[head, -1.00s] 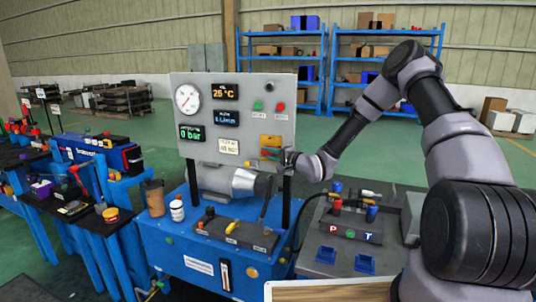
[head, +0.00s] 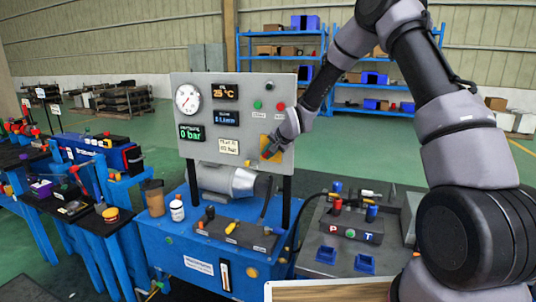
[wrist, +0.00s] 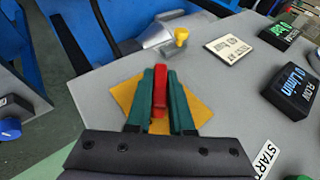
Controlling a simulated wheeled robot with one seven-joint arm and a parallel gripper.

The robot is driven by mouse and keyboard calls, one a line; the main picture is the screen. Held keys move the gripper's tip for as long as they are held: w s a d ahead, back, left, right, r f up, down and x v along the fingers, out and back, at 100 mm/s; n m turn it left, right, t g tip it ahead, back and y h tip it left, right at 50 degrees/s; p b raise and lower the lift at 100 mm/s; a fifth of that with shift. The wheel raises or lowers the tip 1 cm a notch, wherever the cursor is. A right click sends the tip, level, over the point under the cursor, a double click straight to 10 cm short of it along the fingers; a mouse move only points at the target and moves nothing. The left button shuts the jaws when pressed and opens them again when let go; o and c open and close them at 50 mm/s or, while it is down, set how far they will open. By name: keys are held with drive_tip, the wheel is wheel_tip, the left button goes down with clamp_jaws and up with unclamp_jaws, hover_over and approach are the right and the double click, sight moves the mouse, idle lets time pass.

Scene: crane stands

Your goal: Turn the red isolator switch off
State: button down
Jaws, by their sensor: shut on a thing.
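The red isolator handle (wrist: 160,92) stands out from a yellow square plate (wrist: 200,107) on the grey panel. In the wrist view it lies at a slant to the plate's edges. My gripper (wrist: 162,76) is shut on it, with one green finger along each side. In the head view the yellow plate (head: 264,142) is at the panel's lower right. My gripper (head: 271,151) reaches it from the upper right and hides most of the handle there.
The grey panel (head: 215,108) also carries a pressure gauge (head: 187,98), several displays, a green button (head: 257,104) and a red button (head: 280,106). A silver motor (head: 240,181) lies below. A lever box (head: 240,233) stands on the blue bench under it.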

drive_tip(key=h, duration=0.1)
drive_tip(key=g+h, duration=0.1)
drive_tip(key=shift+a+r+n+h, duration=0.1)
drive_tip(key=shift+a+n+h, duration=0.2)
drive_tip(key=shift+n, duration=0.1)
drive_tip(key=shift+d+n+g+h, duration=0.2)
drive_tip(key=shift+g+h, duration=0.35)
drive_tip(key=shift+h, duration=0.5)
drive_tip(key=shift+d+n+g+h, duration=0.1)
drive_tip(key=shift+n+g+h, duration=0.35)
drive_tip(key=shift+h, duration=0.6)
drive_tip(key=c, duration=0.8)
unclamp_jaws()
drive_tip(key=shift+w, duration=0.1)
drive_tip(key=v, duration=1)
drive_tip(key=shift+a+r, duration=0.15)
drive_tip(key=shift+r, duration=0.15)
